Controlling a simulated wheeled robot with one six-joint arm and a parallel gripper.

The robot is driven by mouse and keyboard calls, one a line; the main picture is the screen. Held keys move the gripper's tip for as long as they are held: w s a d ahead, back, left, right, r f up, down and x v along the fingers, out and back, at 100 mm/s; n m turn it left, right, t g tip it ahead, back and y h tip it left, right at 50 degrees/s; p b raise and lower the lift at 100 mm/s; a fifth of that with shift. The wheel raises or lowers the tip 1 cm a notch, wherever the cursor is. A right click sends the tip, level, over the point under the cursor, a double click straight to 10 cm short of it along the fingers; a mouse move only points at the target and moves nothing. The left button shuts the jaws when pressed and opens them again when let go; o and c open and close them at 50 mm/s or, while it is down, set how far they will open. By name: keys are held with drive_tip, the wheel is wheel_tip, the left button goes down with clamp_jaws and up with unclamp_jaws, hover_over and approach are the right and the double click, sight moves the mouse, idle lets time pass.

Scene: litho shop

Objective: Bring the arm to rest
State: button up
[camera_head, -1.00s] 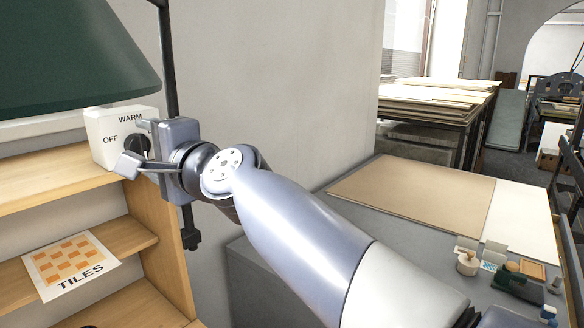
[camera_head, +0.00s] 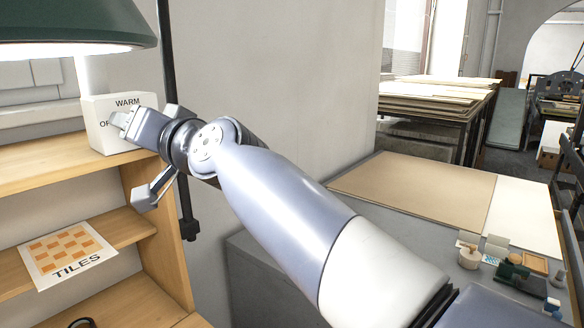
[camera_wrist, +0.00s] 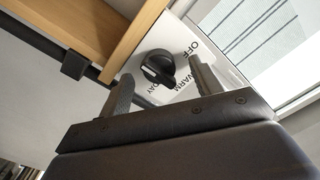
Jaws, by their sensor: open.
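My gripper (camera_head: 134,158) is open and empty in front of the shelf at the left, its two fingers spread apart. One finger overlaps the white switch box (camera_head: 122,104) in the head view; the other hangs lower, by the shelf's side. In the wrist view the open fingers (camera_wrist: 160,86) point towards the box's black knob (camera_wrist: 158,68), which appears between them. I cannot tell whether they touch it. The labels OFF, WARM and DAY show around the knob. In the head view my gripper hides the knob. My arm reaches across from the lower right.
A green lamp shade (camera_head: 75,22) with a bright underside hangs above the box. A dark vertical pole (camera_head: 170,65) stands close behind my gripper. The wooden shelf (camera_head: 135,232) holds a TILES sheet (camera_head: 68,255). A grey table (camera_head: 400,240) with boards and small items is at the right.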

drive_tip(key=shift+s+a+n, duration=0.1)
drive_tip(key=shift+s+n, duration=0.05)
drive_tip(key=shift+n, duration=4.75)
